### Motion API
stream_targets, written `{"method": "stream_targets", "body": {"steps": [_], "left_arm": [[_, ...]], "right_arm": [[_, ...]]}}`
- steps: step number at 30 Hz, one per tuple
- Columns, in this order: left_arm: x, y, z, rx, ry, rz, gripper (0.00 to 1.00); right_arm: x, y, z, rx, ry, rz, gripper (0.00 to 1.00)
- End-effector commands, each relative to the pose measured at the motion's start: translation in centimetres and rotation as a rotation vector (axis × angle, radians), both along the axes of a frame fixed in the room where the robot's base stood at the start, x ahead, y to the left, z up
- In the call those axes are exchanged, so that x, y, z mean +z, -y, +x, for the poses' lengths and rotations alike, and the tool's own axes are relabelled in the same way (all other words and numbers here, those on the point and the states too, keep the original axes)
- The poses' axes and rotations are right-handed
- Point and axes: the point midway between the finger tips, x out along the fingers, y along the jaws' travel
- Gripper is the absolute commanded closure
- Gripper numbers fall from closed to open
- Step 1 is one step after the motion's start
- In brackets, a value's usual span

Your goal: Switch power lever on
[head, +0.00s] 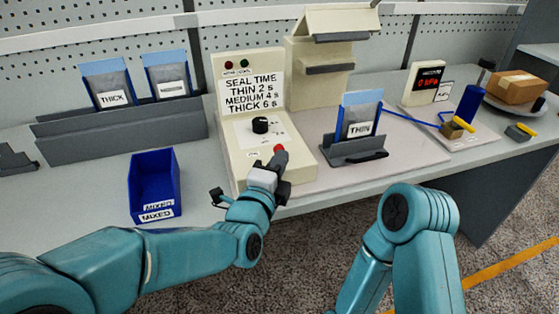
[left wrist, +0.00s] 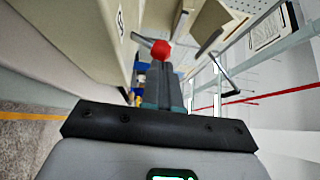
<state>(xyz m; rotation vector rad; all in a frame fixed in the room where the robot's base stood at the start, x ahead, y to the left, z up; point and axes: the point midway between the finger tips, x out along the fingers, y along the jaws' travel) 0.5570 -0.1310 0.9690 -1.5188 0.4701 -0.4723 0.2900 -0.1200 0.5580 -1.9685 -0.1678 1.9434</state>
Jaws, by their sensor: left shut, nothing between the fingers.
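The power lever has a red ball knob (head: 279,149) and sits on the sloping front of the cream control box (head: 236,160). In the left wrist view the red knob (left wrist: 161,50) shows on a short grey stem, just beyond my fingertips. My left gripper (head: 281,159) is shut and empty, its fingertips right at the knob. I cannot tell whether they touch it. The fingers hide part of the lever and its label in the head view. I cannot tell the lever's position for certain. My right arm shows at the lower right, but its gripper is out of view.
A black dial (head: 260,125) sits just above the lever. A blue bin (head: 154,186) stands left of the box. A dark holder (head: 354,151) with a THIN pouch (head: 360,112) stands to the right. A grey rack (head: 120,131) with pouches is behind left.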

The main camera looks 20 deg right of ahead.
Motion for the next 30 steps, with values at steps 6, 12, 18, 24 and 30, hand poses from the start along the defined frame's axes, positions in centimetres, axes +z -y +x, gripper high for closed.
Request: {"method": "stream_targets", "body": {"steps": [6, 12, 18, 24, 30], "left_arm": [[0.5, 0.0, 0.2, 0.001, -0.042, -0.003, 1.00], [1.4, -0.1, 0.6, 0.002, -0.134, -0.005, 1.00], [2.6, -0.1, 1.5, 0.002, -0.296, -0.010, 1.00], [3.0, -0.1, 2.3, 0.002, -0.465, -0.016, 1.00], [2.3, -0.1, 2.6, 0.000, -0.559, -0.019, 1.00]], "right_arm": [[1.0, 0.0, 0.0, 0.000, 0.000, 0.000, 0.57], [3.1, 0.0, 0.0, 0.000, 0.000, 0.000, 0.57], [6.8, 0.0, 0.0, 0.000, 0.000, 0.000, 0.57], [10.1, 0.0, 0.0, 0.000, 0.000, 0.000, 0.57], [10.7, 0.0, 0.0, 0.000, 0.000, 0.000, 0.57]]}}
